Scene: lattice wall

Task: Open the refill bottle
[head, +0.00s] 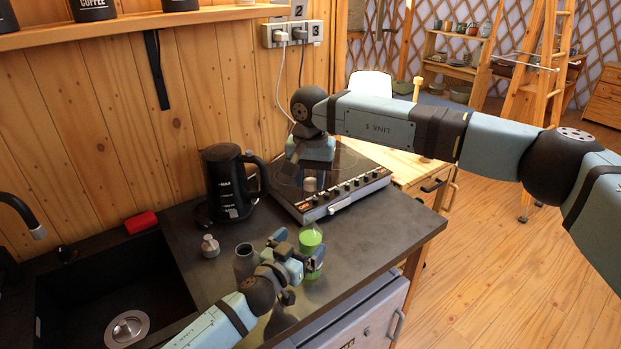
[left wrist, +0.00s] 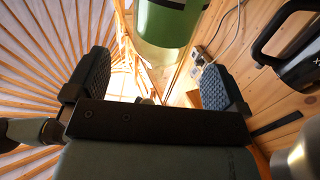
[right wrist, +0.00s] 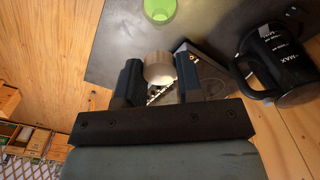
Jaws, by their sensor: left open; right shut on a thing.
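The green refill bottle (head: 311,239) stands upright near the counter's front edge. Its open top (right wrist: 160,9) shows bright green in the right wrist view. My left gripper (head: 298,249) is open beside the bottle. In the left wrist view the green bottle (left wrist: 168,22) is ahead, between the directions of the spread fingers; whether they touch it I cannot tell. My right gripper (right wrist: 158,82) is shut on a pale round cap (right wrist: 158,67). The cap (head: 310,184) is held in the air above the hob's front edge, apart from the bottle.
A grey bottle (head: 245,262) stands left of my left gripper, with a small grey stopper (head: 210,246) behind it. A black kettle (head: 228,186) and a hob (head: 335,197) stand at the back. The sink (head: 112,285) is at left. Bare counter lies right of the green bottle.

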